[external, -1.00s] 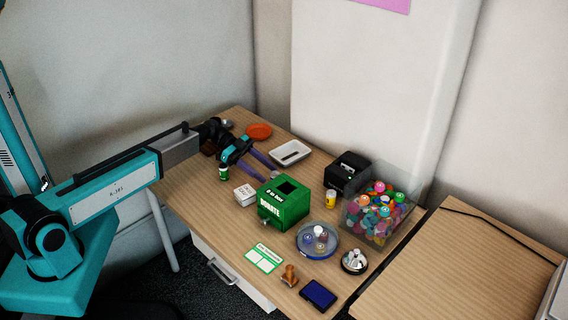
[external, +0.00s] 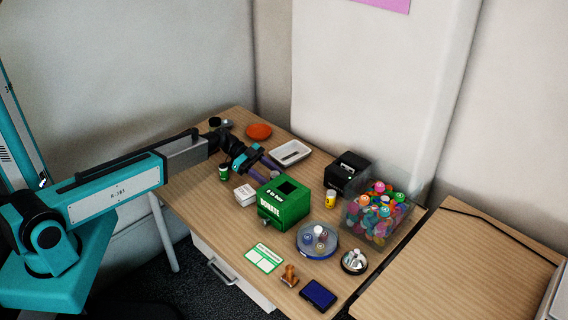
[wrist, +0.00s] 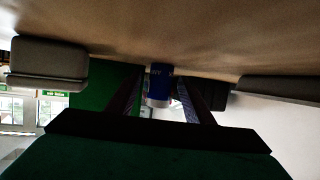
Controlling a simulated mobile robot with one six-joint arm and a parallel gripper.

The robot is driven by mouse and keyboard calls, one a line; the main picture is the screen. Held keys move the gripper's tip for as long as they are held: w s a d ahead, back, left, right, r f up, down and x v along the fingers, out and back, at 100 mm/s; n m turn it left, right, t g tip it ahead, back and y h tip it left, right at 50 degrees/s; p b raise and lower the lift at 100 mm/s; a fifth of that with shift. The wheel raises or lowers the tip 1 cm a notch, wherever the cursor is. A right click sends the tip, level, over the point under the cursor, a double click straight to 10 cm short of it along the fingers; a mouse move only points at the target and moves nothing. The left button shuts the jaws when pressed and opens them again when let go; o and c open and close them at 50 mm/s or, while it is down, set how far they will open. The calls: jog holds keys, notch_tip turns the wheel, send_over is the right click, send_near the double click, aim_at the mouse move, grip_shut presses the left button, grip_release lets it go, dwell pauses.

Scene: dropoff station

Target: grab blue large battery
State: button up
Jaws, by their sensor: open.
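The blue battery (wrist: 158,84), an upright-looking cylinder with a pale end, shows in the wrist view, which appears upside down. It is between the two fingers of my gripper (wrist: 160,92), with gaps visible at its sides. In the external view my gripper (external: 269,168) is low over the table, just behind the green donation box (external: 284,203). A small pale object (external: 275,174) shows by the fingers there; I cannot tell whether it is the battery. My gripper is open.
The green box is close beside my fingers. A white tray (external: 291,152) lies behind, and a small white box (external: 245,195) and a green can (external: 224,172) stand at the left. A black printer (external: 347,172) and a clear bin of colourful items (external: 378,214) are at the right.

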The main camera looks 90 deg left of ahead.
aim_at(275, 173)
grip_shut()
dwell(0.3)
jog(key=shift+r, duration=0.2)
jog(key=shift+r+b, duration=0.75)
jog(key=shift+r, duration=4.1)
